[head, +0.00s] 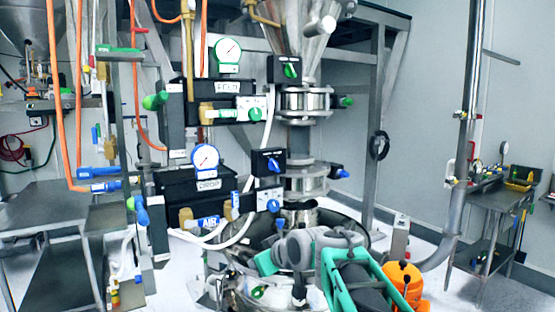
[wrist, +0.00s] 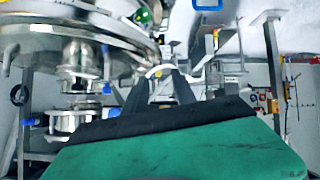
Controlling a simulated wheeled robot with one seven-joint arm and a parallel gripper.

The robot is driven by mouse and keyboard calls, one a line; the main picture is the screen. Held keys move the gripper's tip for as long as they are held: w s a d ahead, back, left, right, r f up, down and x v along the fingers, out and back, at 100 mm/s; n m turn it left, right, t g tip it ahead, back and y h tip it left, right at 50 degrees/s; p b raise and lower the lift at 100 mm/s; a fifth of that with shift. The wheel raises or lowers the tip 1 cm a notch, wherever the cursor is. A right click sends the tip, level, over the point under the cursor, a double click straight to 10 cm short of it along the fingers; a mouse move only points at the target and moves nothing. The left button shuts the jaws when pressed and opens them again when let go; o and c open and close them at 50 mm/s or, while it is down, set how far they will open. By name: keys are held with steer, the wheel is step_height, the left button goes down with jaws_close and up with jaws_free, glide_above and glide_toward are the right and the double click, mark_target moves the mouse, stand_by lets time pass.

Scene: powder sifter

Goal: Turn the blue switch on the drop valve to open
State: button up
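In the head view, the drop valve's black box (head: 268,162) carries a dark blue switch (head: 273,163), left of the vertical pipe. Below it is a panel (head: 264,188) with a smaller blue knob (head: 273,205). A DROP label (head: 208,184) sits to their left, under a blue-rimmed gauge (head: 206,157). My teal and grey arm is low in the head view, below and right of the switch; its fingertips are not clear there. In the wrist view, my gripper (wrist: 160,75) shows two dark fingers apart with nothing held between them. I cannot identify the blue switch in the wrist view.
A green-knobbed feed valve box (head: 285,69) sits above the drop valve. The sifter's round metal bowl (head: 350,222) is below, close to my arm. Hoses and a white tube (head: 240,228) run left of the valves. Metal tables (head: 45,208) stand left and right.

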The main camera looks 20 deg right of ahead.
steer(key=w+d+r+n+t+p, duration=0.1)
steer(key=w+d+r+t, duration=0.2)
steer(key=w+d+r, duration=0.5)
steer(key=n+t+y+p, duration=0.1)
steer(key=n+t+y, duration=0.1)
steer(key=n+t, duration=0.15)
glide_toward(277, 167)
steer(key=shift+m, duration=0.25)
steer(key=p+x, duration=0.2)
steer(key=x, duration=0.2)
steer(key=p+x, duration=0.1)
steer(key=x, duration=0.3)
steer(key=shift+r+p, duration=0.25)
steer(key=shift+p, duration=0.1)
steer(key=shift+w+a+f, duration=0.15)
steer(key=shift+w, duration=0.2)
jaws_close()
